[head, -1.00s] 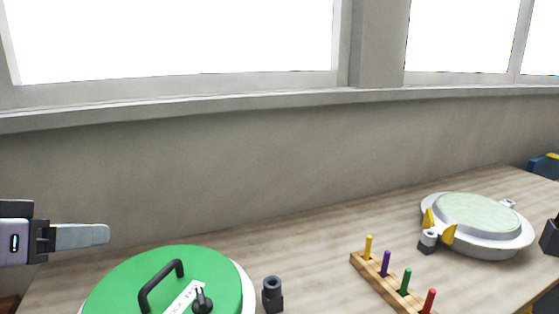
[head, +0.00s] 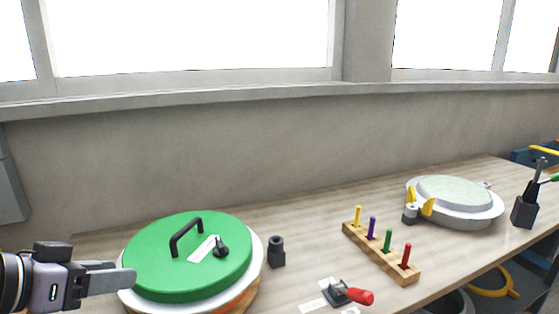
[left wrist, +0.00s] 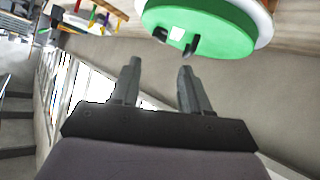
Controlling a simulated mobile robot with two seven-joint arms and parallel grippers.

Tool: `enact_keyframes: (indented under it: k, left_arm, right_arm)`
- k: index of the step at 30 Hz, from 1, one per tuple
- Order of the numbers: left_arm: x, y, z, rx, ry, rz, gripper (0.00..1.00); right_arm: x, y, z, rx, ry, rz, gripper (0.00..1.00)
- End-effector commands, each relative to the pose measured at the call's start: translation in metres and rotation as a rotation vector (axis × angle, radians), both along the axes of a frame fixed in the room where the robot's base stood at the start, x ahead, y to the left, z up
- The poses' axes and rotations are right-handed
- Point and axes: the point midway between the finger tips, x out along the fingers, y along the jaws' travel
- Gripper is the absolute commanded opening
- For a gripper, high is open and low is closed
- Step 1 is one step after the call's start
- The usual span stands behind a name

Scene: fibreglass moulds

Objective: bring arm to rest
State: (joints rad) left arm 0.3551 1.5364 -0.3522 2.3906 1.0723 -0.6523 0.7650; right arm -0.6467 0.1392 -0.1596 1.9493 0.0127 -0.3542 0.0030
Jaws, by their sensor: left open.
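My left gripper (head: 128,280) comes in from the lower left of the head view, just left of the green-lidded mould. In the left wrist view its two fingers (left wrist: 158,80) stand apart with nothing between them. The green lid (head: 165,275) has a black handle, a white label and a dark knob; it sits on a white-rimmed round mould on the bench. The lid also shows in the left wrist view (left wrist: 225,38), beyond the fingertips. My right gripper is not in view.
The wooden bench (head: 310,230) carries a dark fitting (head: 276,251), a peg rack (head: 382,255) with coloured pegs, a red-handled clamp (head: 350,293), a second round mould (head: 455,200) with a pale top and yellow clamp, and a black tool holder (head: 525,208). A wall with windows stands behind.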

Motion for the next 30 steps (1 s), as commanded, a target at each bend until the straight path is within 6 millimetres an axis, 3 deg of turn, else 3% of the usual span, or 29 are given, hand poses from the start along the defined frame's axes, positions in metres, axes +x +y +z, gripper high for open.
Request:
enact_keyframes:
  k: [9, 17, 24, 30]
  left_arm:
    - [-0.019, -0.037, -0.090, 0.111, 0.044, -0.080, 0.46]
    - [-0.048, -0.051, -0.154, 0.197, 0.120, -0.043, 0.46]
    - [-0.093, -0.050, -0.207, 0.275, 0.273, 0.044, 0.46]
    - [-0.138, -0.045, -0.242, 0.333, 0.442, 0.116, 0.46]
  right_arm:
    - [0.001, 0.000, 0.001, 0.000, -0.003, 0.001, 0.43]
    - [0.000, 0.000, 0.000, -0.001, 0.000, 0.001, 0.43]
    - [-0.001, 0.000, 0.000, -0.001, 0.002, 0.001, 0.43]
    - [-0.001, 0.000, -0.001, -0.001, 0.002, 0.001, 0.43]
